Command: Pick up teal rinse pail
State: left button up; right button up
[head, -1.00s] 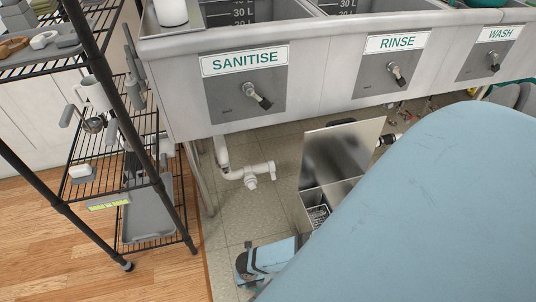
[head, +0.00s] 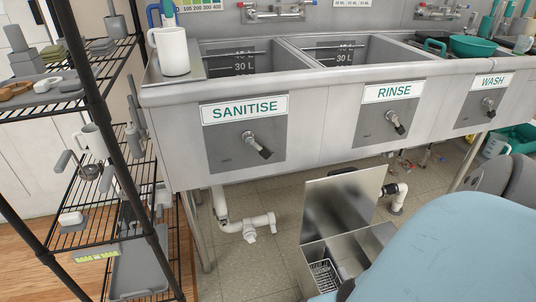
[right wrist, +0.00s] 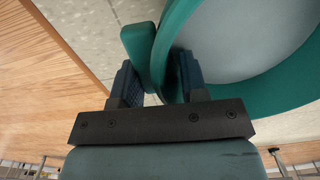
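The teal rinse pail (right wrist: 225,80) fills the upper right of the right wrist view, with a teal rim and a pale grey inside. A teal tab (right wrist: 138,50) stands at its left edge. My right gripper (right wrist: 158,82) has its two dark fingers on either side of the tab and the pail's edge, and looks shut on them. The fingertips are partly hidden behind the teal parts. I cannot make out this pail or my right gripper in the head view. My left gripper is not in view.
Three steel basins marked SANITISE (head: 245,109), RINSE (head: 394,90) and WASH (head: 492,82) run along the back. A wire rack (head: 110,215) stands at the left. An open steel box (head: 345,205) sits under the basins. A teal bowl (head: 474,47) is on the right.

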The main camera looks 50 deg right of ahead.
jog(key=shift+r, duration=0.1)
grip_shut()
jog(key=shift+r+p, duration=0.55)
jog(key=shift+r, duration=0.15)
notch_tip(320, 180, up, 3)
jog(key=shift+f+p, duration=0.15)
jog(key=shift+p, duration=0.7)
pick_arm(q)
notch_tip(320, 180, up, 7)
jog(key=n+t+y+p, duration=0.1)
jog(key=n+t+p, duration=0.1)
jog(key=p, duration=0.5)
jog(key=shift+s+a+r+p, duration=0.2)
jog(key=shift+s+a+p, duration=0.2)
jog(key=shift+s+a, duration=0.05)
pick_arm(e)
notch_tip(320, 180, up, 16)
jog(key=shift+f, duration=0.25)
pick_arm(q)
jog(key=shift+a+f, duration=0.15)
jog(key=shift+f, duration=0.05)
pick_arm(e)
jog(key=shift+r, duration=0.1)
jog(key=o, duration=0.6)
grip_release()
jog(key=shift+c, duration=0.2)
grip_shut()
